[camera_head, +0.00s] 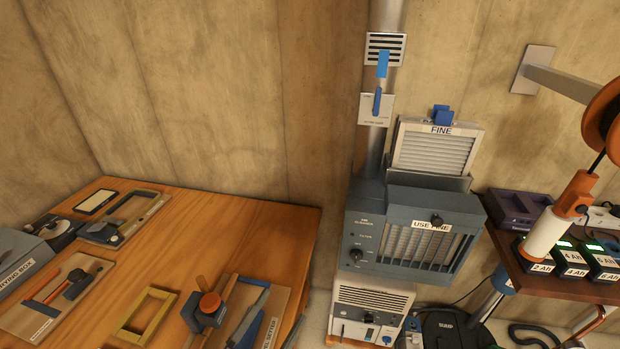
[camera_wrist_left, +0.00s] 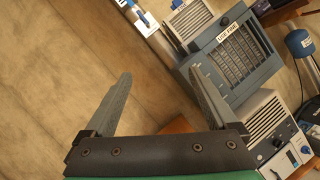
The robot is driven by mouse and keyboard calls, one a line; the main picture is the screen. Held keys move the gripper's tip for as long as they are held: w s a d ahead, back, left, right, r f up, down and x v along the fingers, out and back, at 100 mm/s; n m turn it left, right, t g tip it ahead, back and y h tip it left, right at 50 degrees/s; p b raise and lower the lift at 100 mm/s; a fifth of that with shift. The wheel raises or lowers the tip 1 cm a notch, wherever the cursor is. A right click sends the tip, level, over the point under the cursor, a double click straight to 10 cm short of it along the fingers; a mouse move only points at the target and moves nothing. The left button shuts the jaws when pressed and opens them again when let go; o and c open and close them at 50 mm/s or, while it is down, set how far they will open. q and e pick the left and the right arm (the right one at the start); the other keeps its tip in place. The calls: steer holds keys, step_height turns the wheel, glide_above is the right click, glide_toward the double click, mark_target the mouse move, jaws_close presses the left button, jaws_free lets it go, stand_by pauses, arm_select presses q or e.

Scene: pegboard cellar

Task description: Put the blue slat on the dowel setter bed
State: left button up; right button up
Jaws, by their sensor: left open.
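In the head view, a wooden board fixture (camera_head: 284,292) lies at the front right of the bench. Its edge label is hard to read but seems to end in "setter", so it looks like the dowel setter bed. A long blue strip (camera_head: 250,320) lies along this board; I cannot tell whether it is the blue slat or part of the fixture. A dark clamp-like block with an orange knob (camera_head: 210,303) stands at the board's left. My left gripper (camera_wrist_left: 160,75) is open and empty in the left wrist view, its two grey fingers wide apart. My right gripper is not in view.
The wooden bench (camera_head: 240,225) is bare at its back right. A yellow frame (camera_head: 147,313), a tool board (camera_head: 45,306) and a grey box (camera_head: 22,262) sit leftward. A blue-grey filter unit (camera_head: 372,225) stands beyond the bench, and a charger shelf (camera_head: 540,285) is at right.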

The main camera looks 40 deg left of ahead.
arm_select(q)
steer(key=w+d+r+m+t+h, duration=0.15)
steer(key=d+r+m+h, duration=0.25)
steer(key=r+m, duration=0.45)
steer(key=w+d+r+m+t+h, duration=0.1)
steer(key=w+d+r+m+h, duration=0.15)
steer(key=r+m+h, duration=0.45)
steer(key=w+d+r+m+t+h, duration=0.15)
steer(key=d+r+m, duration=0.35)
steer(key=r+m, duration=0.5)
steer(key=s+a+r+m+t+y, duration=0.1)
steer(key=s+a+r+m+y, duration=0.1)
steer(key=r, duration=0.6)
steer(key=s+a+r+m+t+y, duration=0.1)
steer(key=r+m+y, duration=0.3)
steer(key=r, duration=0.5)
steer(key=shift+s+a+r+t+y, duration=0.15)
steer(key=shift+s+a+t+y, duration=0.2)
steer(key=shift+a+y, duration=0.3)
